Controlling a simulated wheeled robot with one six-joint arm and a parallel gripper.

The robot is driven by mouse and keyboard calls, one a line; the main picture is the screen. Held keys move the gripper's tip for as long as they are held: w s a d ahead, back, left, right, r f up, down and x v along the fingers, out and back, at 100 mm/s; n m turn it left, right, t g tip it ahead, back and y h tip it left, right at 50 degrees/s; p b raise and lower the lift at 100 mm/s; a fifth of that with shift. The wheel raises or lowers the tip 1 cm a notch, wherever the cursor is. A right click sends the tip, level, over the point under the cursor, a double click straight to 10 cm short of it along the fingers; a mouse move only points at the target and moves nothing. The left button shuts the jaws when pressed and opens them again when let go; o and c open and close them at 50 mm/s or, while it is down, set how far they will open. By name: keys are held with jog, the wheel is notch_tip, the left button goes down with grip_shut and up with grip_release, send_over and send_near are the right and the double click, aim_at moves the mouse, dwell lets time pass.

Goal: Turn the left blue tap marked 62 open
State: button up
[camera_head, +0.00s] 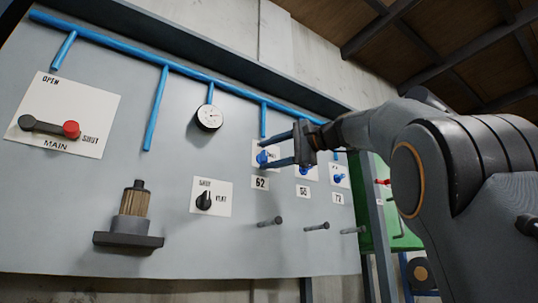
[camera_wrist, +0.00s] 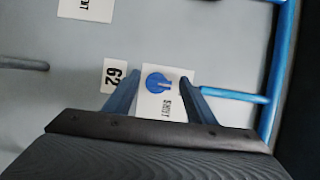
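The left blue tap (camera_head: 262,157) sits on a white plate on the grey panel, above a label marked 62 (camera_head: 260,183). In the wrist view the blue tap (camera_wrist: 158,82) has a round blue head, with the word SHUT beside it on its plate. The 62 label (camera_wrist: 114,76) lies to its left there. My gripper (camera_head: 263,154) is open in front of the tap, one finger above and one below it. In the wrist view the gripper (camera_wrist: 164,77) has a finger on each side of the tap, with gaps visible. I cannot tell the remaining depth to the tap.
Other blue taps (camera_head: 303,171) stand in a row to the right. Pegs (camera_head: 270,222) stick out below. A black knob (camera_head: 203,201), a gauge (camera_head: 209,118) and a red-ended MAIN lever (camera_head: 71,129) are further left. Blue pipes (camera_head: 157,107) run along the panel.

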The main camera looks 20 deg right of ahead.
jog(key=b+v, duration=0.2)
jog(key=v, duration=0.6)
jog(key=shift+b, duration=0.4)
jog(key=shift+w, duration=0.1)
